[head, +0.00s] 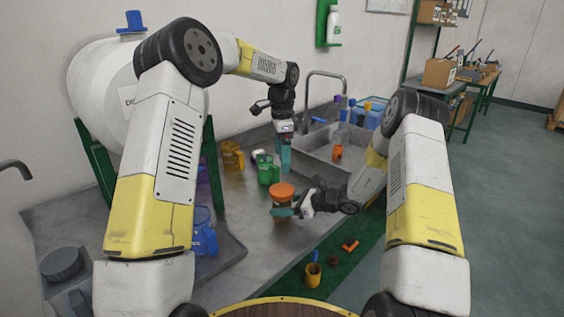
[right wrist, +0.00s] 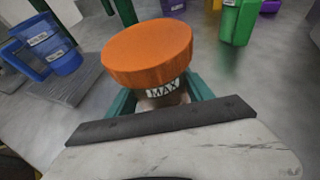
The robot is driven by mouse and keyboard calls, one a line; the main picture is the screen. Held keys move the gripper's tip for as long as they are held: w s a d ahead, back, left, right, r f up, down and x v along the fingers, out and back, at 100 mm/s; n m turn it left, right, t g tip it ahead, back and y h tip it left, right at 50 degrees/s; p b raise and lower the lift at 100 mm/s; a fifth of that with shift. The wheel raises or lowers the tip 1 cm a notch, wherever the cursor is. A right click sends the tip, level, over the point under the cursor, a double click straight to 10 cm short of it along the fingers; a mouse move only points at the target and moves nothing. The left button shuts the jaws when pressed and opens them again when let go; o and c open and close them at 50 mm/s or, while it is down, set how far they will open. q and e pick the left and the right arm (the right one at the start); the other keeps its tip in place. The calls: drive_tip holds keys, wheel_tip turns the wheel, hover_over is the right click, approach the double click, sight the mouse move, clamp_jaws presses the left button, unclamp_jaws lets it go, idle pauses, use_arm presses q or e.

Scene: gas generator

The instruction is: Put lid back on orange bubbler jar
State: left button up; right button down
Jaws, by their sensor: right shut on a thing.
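A wide orange lid (head: 283,190) sits on top of a narrower jar body near the counter's front edge. In the right wrist view, the orange lid (right wrist: 148,54) looks seated over the jar (right wrist: 166,97), which has a white "MAX" label. My right gripper (head: 283,212) is shut around the jar below the lid, with its teal fingers on both sides. The fingers and palm hide most of the body. I cannot tell whether its base touches the counter. My left gripper (head: 285,157) points down behind the jar, near the sink; its finger gap is unclear.
A green jug (head: 267,171) and a yellow jug (head: 232,156) stand behind and left of the jar. A blue jug (head: 204,232) is at the left. The sink (head: 350,145) is at the back right. Grey counter (head: 245,200) is clear left of the jar.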

sight(291, 205)
drive_tip(key=shift+c, duration=1.5)
unclamp_jaws()
drive_tip(key=v, duration=0.7)
drive_tip(key=shift+s+d+r, duration=0.15)
drive_tip(key=shift+d+r, duration=0.05)
drive_tip(key=shift+d, duration=0.15)
drive_tip(key=shift+d, duration=0.1)
